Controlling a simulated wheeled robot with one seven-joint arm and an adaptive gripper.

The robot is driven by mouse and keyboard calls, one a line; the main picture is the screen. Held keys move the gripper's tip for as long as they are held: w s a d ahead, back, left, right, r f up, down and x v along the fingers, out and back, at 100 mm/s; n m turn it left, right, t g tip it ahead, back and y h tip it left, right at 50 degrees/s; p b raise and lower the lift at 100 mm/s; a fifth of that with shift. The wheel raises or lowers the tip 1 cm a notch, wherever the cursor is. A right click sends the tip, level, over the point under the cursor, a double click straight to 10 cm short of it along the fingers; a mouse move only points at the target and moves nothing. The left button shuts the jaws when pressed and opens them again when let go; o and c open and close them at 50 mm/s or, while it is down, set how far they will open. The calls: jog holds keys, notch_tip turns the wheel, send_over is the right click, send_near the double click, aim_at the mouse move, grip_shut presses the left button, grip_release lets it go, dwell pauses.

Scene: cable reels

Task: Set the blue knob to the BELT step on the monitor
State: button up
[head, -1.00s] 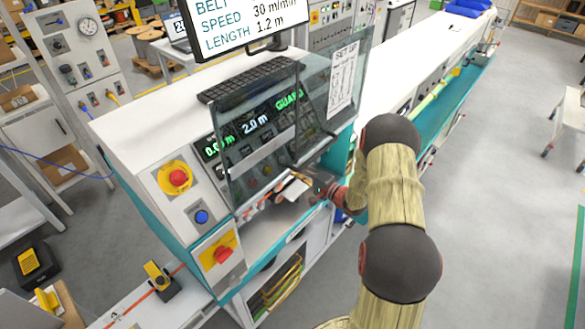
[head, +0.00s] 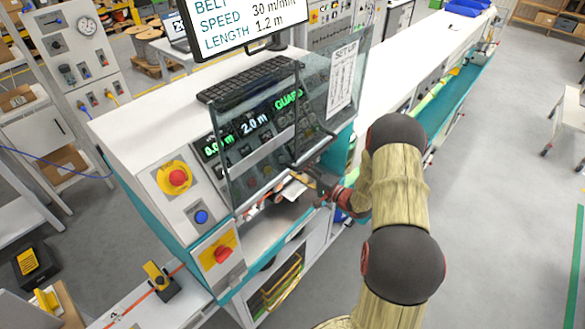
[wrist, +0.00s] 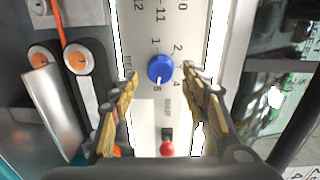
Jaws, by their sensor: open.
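The blue knob (wrist: 160,69) sits on a light panel with step numbers printed around it in the wrist view. Its white pointer mark points down in the picture, toward the 5. My gripper (wrist: 160,92) is open, its two fingers on the left and right of the knob; I cannot tell whether they are level with it. In the head view my gripper (head: 308,180) is at the machine front by the glass guard, and I cannot make out the knob there. The monitor (head: 243,22) reads BELT, SPEED 30 m/min and LENGTH 1.2 m; the BELT value is not visible.
A clear guard (head: 262,135) with a SET UP sheet (head: 343,80) stands close to my gripper. A red emergency button (head: 178,177), a blue push button (head: 201,217) and a red rotary switch (head: 222,254) are on the machine's left end. Rollers (wrist: 78,60) lie left of the knob.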

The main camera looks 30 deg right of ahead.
jog(key=v, duration=1)
